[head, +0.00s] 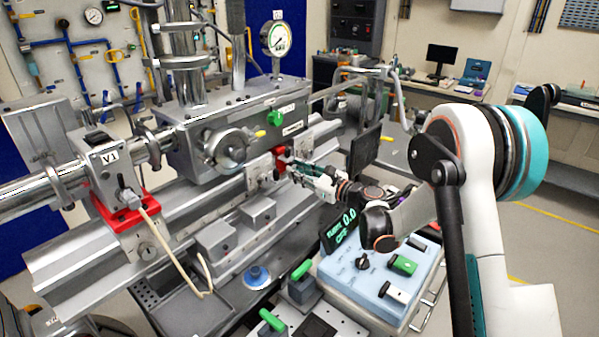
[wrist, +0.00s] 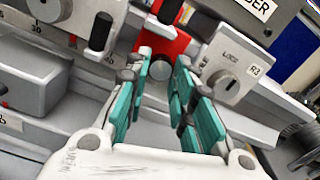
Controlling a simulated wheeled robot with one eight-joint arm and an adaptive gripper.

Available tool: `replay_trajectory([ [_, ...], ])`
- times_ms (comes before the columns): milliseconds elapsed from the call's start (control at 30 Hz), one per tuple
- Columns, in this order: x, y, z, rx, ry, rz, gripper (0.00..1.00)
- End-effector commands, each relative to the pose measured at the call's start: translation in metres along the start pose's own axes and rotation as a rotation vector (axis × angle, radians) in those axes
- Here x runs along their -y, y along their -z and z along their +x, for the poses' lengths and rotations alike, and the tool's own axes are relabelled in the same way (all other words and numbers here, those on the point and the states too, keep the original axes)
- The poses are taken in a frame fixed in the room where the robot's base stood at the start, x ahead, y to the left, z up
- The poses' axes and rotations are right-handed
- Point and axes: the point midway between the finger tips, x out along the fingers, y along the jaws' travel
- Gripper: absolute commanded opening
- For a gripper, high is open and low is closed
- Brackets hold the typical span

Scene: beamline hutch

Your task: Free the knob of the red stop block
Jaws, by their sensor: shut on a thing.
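The red stop block (head: 279,155) sits on the rail at the front of the large grey machine body. It also shows at the top of the wrist view (wrist: 169,44), partly hidden by my fingers. Its round grey knob (wrist: 160,70) faces me. My gripper (head: 291,168) reaches in from the right, and its teal-padded fingers (wrist: 159,78) lie on both sides of the knob, shut on it. In the head view the knob is too small and covered to make out.
A grey lock plate (wrist: 228,78) marked R3 stands close right of my fingers. A grey slider with a black handle (wrist: 101,32) is close left. A blue control box (head: 375,272) stands below my arm. A dark panel (head: 364,152) stands just behind my wrist.

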Motion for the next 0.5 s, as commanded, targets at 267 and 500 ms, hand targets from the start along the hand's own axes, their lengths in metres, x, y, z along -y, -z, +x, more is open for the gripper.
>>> replay_trajectory([
  [267,0.0002,0.0004,0.0001,0.0,0.0,-0.145,0.0],
  [500,0.0005,0.0004,0.0,0.0,0.0,-0.312,0.0],
])
